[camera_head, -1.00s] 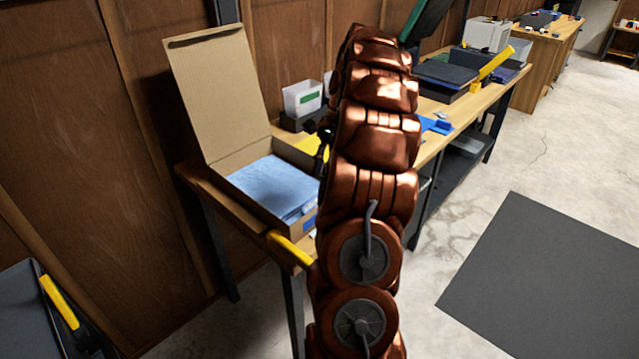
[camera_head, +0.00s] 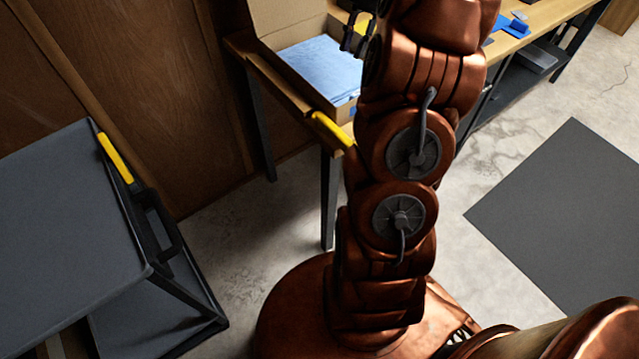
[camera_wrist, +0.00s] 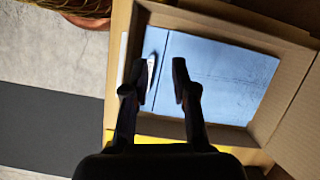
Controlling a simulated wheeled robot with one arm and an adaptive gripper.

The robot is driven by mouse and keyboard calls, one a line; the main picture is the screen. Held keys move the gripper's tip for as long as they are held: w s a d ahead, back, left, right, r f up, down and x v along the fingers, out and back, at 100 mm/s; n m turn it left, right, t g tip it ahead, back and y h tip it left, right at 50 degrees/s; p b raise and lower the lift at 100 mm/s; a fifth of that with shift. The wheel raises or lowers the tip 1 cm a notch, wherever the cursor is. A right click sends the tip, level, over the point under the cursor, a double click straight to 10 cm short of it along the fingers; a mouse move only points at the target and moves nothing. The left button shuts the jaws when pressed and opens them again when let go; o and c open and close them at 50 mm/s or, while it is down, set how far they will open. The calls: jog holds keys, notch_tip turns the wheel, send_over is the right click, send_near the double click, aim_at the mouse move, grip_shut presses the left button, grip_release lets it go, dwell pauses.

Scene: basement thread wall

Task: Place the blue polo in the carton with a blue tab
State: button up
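The open carton (camera_head: 340,112) stands on the table's near end; the blue polo (camera_head: 318,66) lies folded flat inside it. A small blue patch, perhaps the tab, shows at the carton's front right corner, partly behind my arm. In the wrist view, the polo (camera_wrist: 225,75) lies within the carton's cardboard walls (camera_wrist: 290,95). My gripper (camera_wrist: 160,68) is open, its two dark fingers apart over the polo's left part, with nothing held between them. My gripper (camera_head: 356,33) also shows at the top of the head view, by the carton's right side.
A yellow strip (camera_head: 332,129) marks the table's near corner. A dark grey cart (camera_head: 60,215) with a yellow strip stands at the left. A dark mat (camera_head: 570,215) lies on the floor at the right. Blue items (camera_head: 516,28) lie further along the table.

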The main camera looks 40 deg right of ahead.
jog(key=s+a+n+g+h, duration=0.1)
jog(key=s+a+n, duration=0.3)
jog(key=a, duration=0.6)
jog(key=s+a+n+g+h, duration=0.1)
jog(key=s+a+n, duration=0.25)
jog(key=a, duration=0.75)
jog(key=s+a+f+n+h, duration=0.1)
jog(key=s+a+f+n, duration=0.2)
jog(key=s, duration=0.5)
jog(key=s+a+f+n+h, duration=0.1)
jog(key=s+a+f+n, duration=0.2)
jog(key=s, duration=0.6)
jog(key=shift+a+n, duration=0.9)
jog(key=shift+n, duration=0.05)
jog(key=shift+f, duration=0.1)
notch_tip(320, 180, up, 8)
jog(key=p, duration=0.8)
jog(key=shift+r, duration=0.25)
